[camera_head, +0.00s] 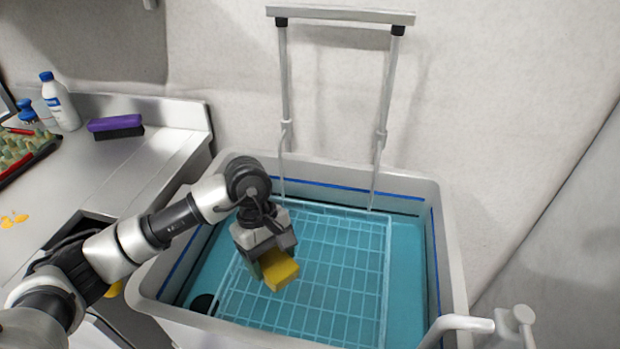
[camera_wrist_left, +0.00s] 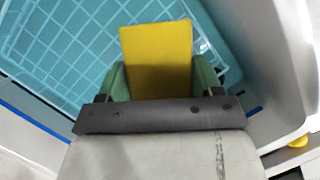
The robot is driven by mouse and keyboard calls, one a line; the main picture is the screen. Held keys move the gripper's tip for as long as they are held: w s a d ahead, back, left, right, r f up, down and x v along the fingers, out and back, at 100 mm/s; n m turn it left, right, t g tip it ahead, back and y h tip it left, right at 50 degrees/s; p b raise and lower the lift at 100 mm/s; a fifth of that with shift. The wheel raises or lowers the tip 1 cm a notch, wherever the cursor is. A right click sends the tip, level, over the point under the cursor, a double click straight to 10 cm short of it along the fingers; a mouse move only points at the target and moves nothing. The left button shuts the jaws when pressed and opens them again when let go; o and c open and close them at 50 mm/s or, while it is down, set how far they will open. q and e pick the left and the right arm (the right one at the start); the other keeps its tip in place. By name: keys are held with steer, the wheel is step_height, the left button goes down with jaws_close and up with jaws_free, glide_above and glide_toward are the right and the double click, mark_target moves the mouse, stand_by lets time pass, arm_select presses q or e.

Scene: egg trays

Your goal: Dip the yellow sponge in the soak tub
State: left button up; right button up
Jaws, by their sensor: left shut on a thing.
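My left gripper (camera_head: 268,262) is shut on the yellow sponge (camera_head: 281,272), over the left part of the soak tub (camera_head: 449,240). The sponge also shows in the left wrist view (camera_wrist_left: 158,58), between the green finger pads of the gripper (camera_wrist_left: 162,78). The tub holds blue-green liquid with a light wire rack (camera_head: 335,262) in it. The sponge looks to be above the rack; I cannot tell whether it touches the liquid. My right gripper is not in view.
A metal frame (camera_head: 340,15) rises behind the tub against the wall. A counter (camera_head: 95,175) on the left carries a white bottle (camera_head: 60,103), a purple and black brush (camera_head: 116,126) and an egg tray (camera_head: 22,152). A pale pipe-like fitting (camera_head: 460,325) stands at the tub's front right.

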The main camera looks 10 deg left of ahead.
arm_select(q)
steer(key=w+d+r+n+t+y+p, duration=0.1)
steer(key=w+d+r+n+t+p, duration=0.25)
steer(key=n, duration=0.95)
steer(key=w+d+r+n+p, duration=0.2)
steer(key=w+r+n+p, duration=0.4)
steer(key=n, duration=0.6)
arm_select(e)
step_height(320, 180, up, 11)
arm_select(q)
step_height(320, 180, down, 15)
steer(key=b, duration=0.9)
steer(key=shift+w+a+b, duration=0.2)
steer(key=shift+w+b, duration=0.2)
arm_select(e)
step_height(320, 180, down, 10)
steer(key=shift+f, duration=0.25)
arm_select(q)
steer(key=shift+t, duration=0.25)
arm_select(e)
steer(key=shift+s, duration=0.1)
arm_select(q)
step_height(320, 180, up, 12)
steer(key=p, duration=0.8)
steer(key=shift+r, duration=0.15)
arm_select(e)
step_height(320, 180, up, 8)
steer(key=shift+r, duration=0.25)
arm_select(q)
steer(key=shift+p, duration=0.3)
